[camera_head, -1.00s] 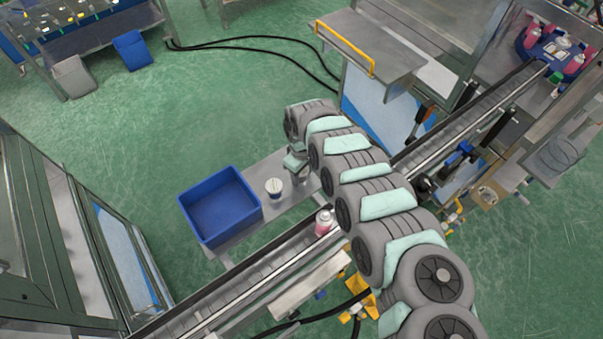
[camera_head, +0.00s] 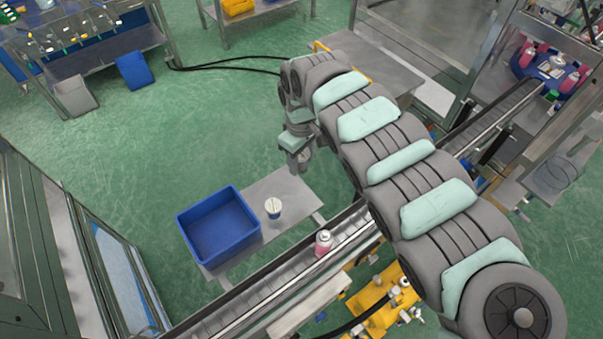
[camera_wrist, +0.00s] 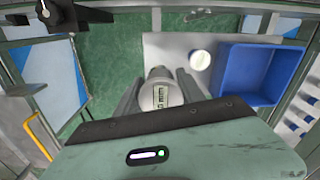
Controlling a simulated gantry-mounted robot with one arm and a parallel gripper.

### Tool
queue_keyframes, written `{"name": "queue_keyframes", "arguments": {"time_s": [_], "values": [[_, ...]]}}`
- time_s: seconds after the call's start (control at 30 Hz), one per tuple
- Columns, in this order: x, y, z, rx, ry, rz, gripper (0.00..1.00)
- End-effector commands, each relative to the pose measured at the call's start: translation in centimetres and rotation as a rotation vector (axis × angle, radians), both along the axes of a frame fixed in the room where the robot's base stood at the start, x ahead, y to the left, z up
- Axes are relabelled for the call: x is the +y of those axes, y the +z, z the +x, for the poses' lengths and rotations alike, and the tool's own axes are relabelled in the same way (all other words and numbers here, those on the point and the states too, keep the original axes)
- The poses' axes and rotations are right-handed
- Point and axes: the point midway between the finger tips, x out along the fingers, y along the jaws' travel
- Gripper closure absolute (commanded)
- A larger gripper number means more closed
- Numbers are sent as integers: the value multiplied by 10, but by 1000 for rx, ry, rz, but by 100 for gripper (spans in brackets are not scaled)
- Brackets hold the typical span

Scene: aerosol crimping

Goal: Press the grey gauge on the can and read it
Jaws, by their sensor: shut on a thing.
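My gripper (camera_wrist: 160,97) is shut on the grey gauge (camera_wrist: 158,74), which shows between the two fingers in the wrist view. The gauge's small display faces the camera and shows "mm"; its digits are too small to read surely. In the head view my gripper (camera_head: 301,158) hangs above the far end of the grey side table, and the gauge is not clear there. A pink can (camera_head: 324,243) with a pale top stands upright on the conveyor, to the right of the blue bin and apart from my gripper.
A blue bin (camera_head: 181,228) and a small white-topped round container (camera_head: 273,208) stand on the grey side table (camera_head: 262,190). The conveyor (camera_head: 270,286) runs diagonally past it. Yellow fixtures (camera_head: 372,305) lie beyond the conveyor. A rotary station with pink cans (camera_head: 527,53) is at upper right.

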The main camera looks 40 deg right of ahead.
Motion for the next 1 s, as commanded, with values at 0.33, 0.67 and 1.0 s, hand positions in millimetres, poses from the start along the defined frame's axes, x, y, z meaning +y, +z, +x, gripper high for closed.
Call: {"name": "queue_keyframes", "arguments": {"time_s": [0.33, 0.67, 1.0], "values": [[-1, 41, 0, -1, -2, 0, 100], [-1, 60, 0, -2, -2, 0, 100], [-15, 66, -1, 0, -18, 2, 100]]}}
